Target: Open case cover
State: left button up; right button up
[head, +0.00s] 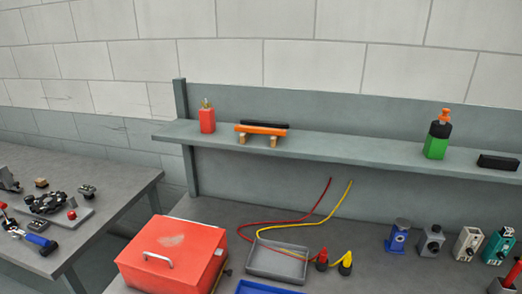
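A red case (172,256) sits on the grey workbench at the lower left of the head view. Its cover (178,241) lies flat and looks closed, with a pale worn patch on top. A light metal handle (158,260) is on the near side of the case. The bottom of the case is cut off by the frame edge. Neither of my grippers shows in the head view.
A grey tray (277,262) stands right of the case, with a red cable (290,221) and a yellow cable (325,223) behind it. A blue tray (262,288) shows at the bottom edge. A shelf (340,152) runs above the bench. Vises (431,241) stand at right.

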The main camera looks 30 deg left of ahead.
aim_at(181, 250)
jog(key=u, duration=0.4)
jog(key=k+u, duration=0.1)
jog(key=u, duration=0.7)
jog(key=k+j+u, duration=0.1)
jog(key=u, duration=0.3)
